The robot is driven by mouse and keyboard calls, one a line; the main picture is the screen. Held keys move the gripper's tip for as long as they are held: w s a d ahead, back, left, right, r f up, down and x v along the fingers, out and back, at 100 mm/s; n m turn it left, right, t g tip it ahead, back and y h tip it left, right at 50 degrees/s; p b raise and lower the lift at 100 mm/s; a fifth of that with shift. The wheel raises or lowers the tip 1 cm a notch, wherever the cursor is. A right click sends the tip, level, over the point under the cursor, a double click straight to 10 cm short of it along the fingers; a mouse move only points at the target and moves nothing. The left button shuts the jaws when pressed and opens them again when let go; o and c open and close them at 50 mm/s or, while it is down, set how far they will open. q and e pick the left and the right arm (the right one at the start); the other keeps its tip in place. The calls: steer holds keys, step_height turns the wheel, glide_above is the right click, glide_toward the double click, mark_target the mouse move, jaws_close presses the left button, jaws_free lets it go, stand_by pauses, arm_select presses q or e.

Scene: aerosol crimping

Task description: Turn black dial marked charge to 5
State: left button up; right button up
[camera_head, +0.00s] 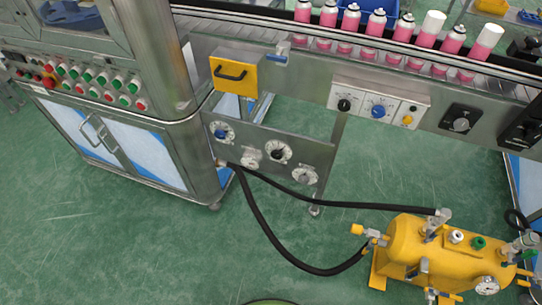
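A steel panel (236,150) under the conveyor carries a dial with a blue centre (222,132) and a dial with a black knob on a white round scale (278,152). A second black knob (345,104) sits on a white control box (362,95) higher up, left of a blue knob (378,111). The lettering is too small to read, so I cannot tell which black one is marked charge or what number either points to. Neither of my grippers is in view, and nothing touches the dials.
Pink-and-white cans (376,23) stand along the conveyor. A steel cabinet (120,150) with green and red buttons stands left. A yellow tank (430,252) sits lower right, its black hoses (262,222) running to the panel. Green floor before the panel is mostly open.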

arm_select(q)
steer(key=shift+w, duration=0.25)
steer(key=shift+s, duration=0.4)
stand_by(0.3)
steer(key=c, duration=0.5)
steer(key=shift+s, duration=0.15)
